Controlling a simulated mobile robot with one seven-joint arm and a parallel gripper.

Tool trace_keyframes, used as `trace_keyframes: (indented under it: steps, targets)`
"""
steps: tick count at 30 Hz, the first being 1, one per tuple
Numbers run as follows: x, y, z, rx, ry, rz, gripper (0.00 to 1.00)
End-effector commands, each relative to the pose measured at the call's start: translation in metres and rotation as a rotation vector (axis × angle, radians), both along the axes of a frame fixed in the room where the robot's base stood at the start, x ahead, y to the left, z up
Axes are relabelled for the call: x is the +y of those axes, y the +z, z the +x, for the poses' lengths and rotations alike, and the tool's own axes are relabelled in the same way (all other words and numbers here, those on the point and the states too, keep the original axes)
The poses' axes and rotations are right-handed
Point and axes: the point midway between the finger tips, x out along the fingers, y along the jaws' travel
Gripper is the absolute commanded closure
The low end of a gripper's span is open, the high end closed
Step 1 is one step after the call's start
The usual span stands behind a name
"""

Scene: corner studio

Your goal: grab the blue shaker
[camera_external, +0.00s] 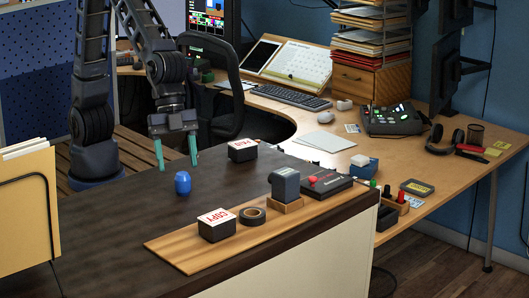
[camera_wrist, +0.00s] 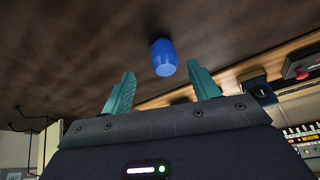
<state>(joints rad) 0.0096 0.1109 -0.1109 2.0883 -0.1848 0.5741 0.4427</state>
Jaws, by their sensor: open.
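The blue shaker (camera_external: 182,183) is a small rounded blue piece on the dark desk top, left of the wooden strip. It also shows in the wrist view (camera_wrist: 163,57), beyond and between the fingertips. My gripper (camera_external: 176,158) has two teal fingers, spread apart with nothing between them. In the external view it hangs above the dark desk, behind the shaker and apart from it. In the wrist view my gripper (camera_wrist: 158,78) points toward the shaker without touching it.
A COPY stamp block (camera_external: 216,225), black tape roll (camera_external: 252,216) and dark device (camera_external: 285,184) stand on the wooden strip (camera_external: 183,253). Another stamp block (camera_external: 242,150) stands right of my gripper. A yellow file holder (camera_external: 28,215) is at the left. The desk around the shaker is clear.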

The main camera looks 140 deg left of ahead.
Motion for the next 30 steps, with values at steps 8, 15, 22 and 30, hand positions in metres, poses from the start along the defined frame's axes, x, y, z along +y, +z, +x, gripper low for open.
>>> trace_keyframes:
  steps: [8,15,22,30]
  targets:
    - [0.000,-0.019,0.010,0.002,0.001,0.000,0.40]
    - [-0.002,-0.045,0.022,0.001,0.001,0.000,0.40]
    - [-0.003,-0.047,0.023,0.000,0.001,0.000,0.40]
    - [-0.003,-0.047,0.023,0.000,0.000,0.000,0.87]
